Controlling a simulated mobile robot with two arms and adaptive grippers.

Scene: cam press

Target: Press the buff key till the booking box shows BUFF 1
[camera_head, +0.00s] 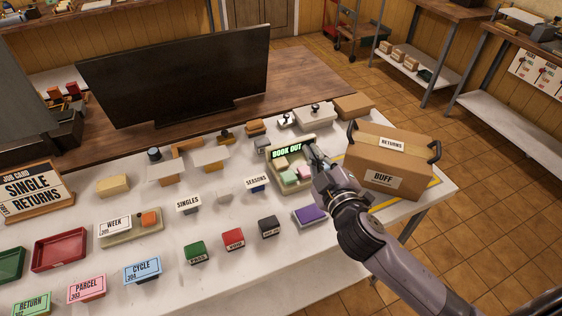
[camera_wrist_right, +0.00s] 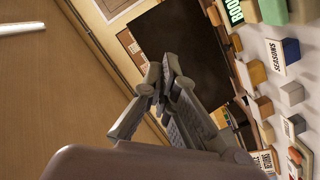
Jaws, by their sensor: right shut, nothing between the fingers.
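The booking box (camera_head: 276,181) stands at the back right of the white table; its lit display (camera_head: 287,149) reads BOOK OUT. A buff key (camera_head: 281,162) sits on it below the display, with pink and green keys close by. The box's display (camera_wrist_right: 234,11) and a buff block (camera_wrist_right: 248,11) also show, cut off, at the top of the right wrist view. My right gripper (camera_head: 311,151) is shut and empty at the right side of the box, by the display's end. Contact with the box cannot be told. It partly hides the box. My left gripper is out of view.
A RETURNS/BUFF carton (camera_head: 390,160) with dark handles stands just right of my right gripper. A SEASONS block (camera_head: 256,184) and purple block (camera_head: 310,215) lie nearby. A dark monitor (camera_head: 175,75) stands behind. Several labelled blocks and trays cover the table's left and front.

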